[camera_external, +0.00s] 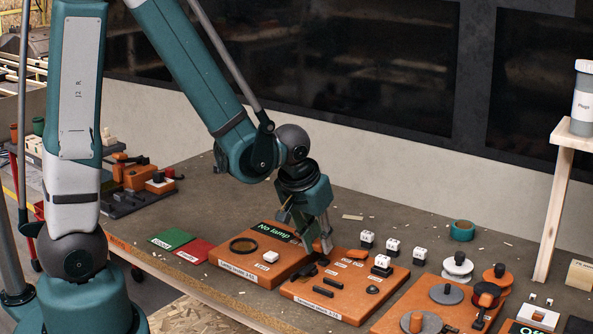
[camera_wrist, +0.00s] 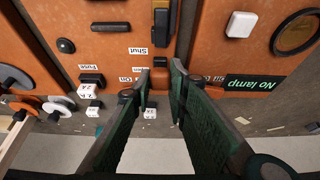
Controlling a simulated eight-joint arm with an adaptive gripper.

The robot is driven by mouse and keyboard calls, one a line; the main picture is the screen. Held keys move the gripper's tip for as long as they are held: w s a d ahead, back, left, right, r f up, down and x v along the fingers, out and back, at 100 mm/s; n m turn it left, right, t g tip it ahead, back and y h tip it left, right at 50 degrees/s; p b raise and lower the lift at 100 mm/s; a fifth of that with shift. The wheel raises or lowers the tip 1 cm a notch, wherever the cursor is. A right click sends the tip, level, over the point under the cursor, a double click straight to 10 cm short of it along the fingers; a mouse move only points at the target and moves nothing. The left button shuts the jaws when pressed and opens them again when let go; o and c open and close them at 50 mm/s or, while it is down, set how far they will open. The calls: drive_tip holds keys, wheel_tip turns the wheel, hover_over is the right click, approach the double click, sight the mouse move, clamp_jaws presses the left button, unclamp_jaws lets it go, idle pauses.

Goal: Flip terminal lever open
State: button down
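The orange terminal board (camera_external: 325,297) lies on the bench, with small white labels and several black parts. A long black part (camera_external: 303,272) lies near its left edge, and a black bar (camera_external: 333,283) sits nearer the front. In the wrist view, a black bar (camera_wrist: 120,27) and a "Shut" label (camera_wrist: 137,51) are on the board; I cannot tell surely which black part is the terminal lever. My gripper (camera_external: 326,249) points down over the board's back left part. In the wrist view its fingers (camera_wrist: 160,86) are apart, with a gap and nothing held between them.
A lamp board (camera_external: 262,283) reading "No lamp" lies close on the left. A fuse block (camera_external: 382,265) and round knob (camera_external: 373,290) rise from the terminal board's right side. White blocks (camera_external: 392,246) stand behind it. Another board (camera_external: 440,310) with discs lies at the right.

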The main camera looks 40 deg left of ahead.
drive_tip(key=shift+w+r, duration=0.1)
drive_tip(key=shift+w, duration=0.05)
drive_tip(key=shift+w+g, duration=0.55)
drive_tip(key=shift+g, duration=0.35)
drive_tip(key=shift+w+g, duration=0.5)
drive_tip(key=shift+g, duration=0.4)
drive_tip(key=shift+w+f+g+b, duration=0.15)
drive_tip(key=shift+w+g+b, duration=0.6)
drive_tip(key=shift+g, duration=0.5)
drive_tip(key=shift+w+f+g+b, duration=0.15)
drive_tip(key=shift+w+g+b, duration=0.55)
drive_tip(key=shift+g, duration=0.55)
drive_tip(key=c, duration=2.2)
unclamp_jaws()
drive_tip(key=shift+c, duration=0.2)
drive_tip(key=shift+w+r, duration=0.1)
drive_tip(key=v, duration=1.1)
drive_tip(key=shift+w+r, duration=0.3)
